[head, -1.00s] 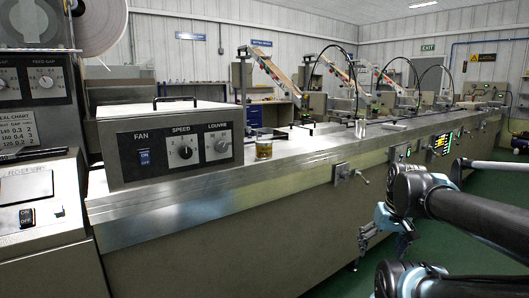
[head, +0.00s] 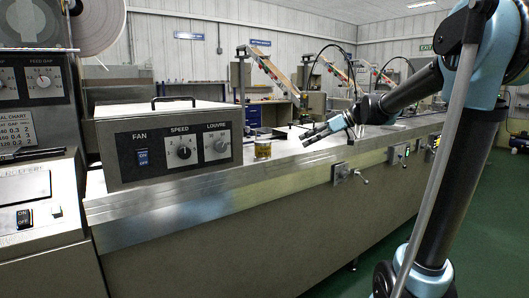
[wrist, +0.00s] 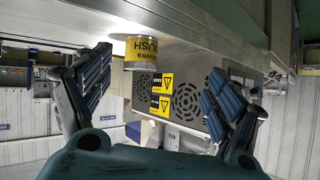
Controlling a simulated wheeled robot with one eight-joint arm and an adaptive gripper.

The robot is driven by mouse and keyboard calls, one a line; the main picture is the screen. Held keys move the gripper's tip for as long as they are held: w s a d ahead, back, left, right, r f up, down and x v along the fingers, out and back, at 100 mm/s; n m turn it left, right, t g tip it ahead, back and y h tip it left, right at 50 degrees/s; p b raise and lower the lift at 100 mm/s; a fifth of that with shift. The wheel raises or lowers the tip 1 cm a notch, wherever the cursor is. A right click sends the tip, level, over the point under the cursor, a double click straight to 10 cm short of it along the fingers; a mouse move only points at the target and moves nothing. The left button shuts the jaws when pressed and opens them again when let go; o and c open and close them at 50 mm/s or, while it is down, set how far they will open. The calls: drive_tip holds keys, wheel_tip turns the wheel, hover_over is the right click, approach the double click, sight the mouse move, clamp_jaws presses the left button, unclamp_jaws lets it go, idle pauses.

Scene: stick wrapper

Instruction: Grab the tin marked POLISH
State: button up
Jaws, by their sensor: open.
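The tin (head: 263,149) is small with a yellow label and stands upright on the steel machine top, just right of the control box. In the wrist view the tin (wrist: 141,48) appears upside down, its lettering only partly readable, ending in "ISH". My gripper (head: 307,134) is above the machine top, right of the tin and apart from it, with its fingers pointing left. In the wrist view my gripper (wrist: 160,64) is open and empty. The tin shows beyond the fingertips, between them but closer to the left finger.
A grey control box (head: 175,144) with FAN, SPEED and LOUVRE controls stands left of the tin. The steel top (head: 215,187) is bare in front of it. A clamp handle (head: 350,174) juts from the machine's front edge. Feeder arms (head: 272,76) rise farther back.

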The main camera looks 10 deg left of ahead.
drive_tip(key=n+y, duration=0.2)
approach(269, 141)
drive_tip(key=x, duration=0.7)
drive_tip(key=shift+w+a+r, duration=0.2)
drive_tip(key=shift+a+r, duration=0.05)
drive_tip(key=shift+a, duration=0.1)
drive_tip(key=shift+f+x, duration=0.15)
drive_tip(key=shift+x, duration=1.25)
drive_tip(key=shift+f+x, duration=0.2)
drive_tip(key=shift+x, duration=1.15)
drive_tip(key=shift+d, duration=0.15)
drive_tip(key=c, duration=1.4)
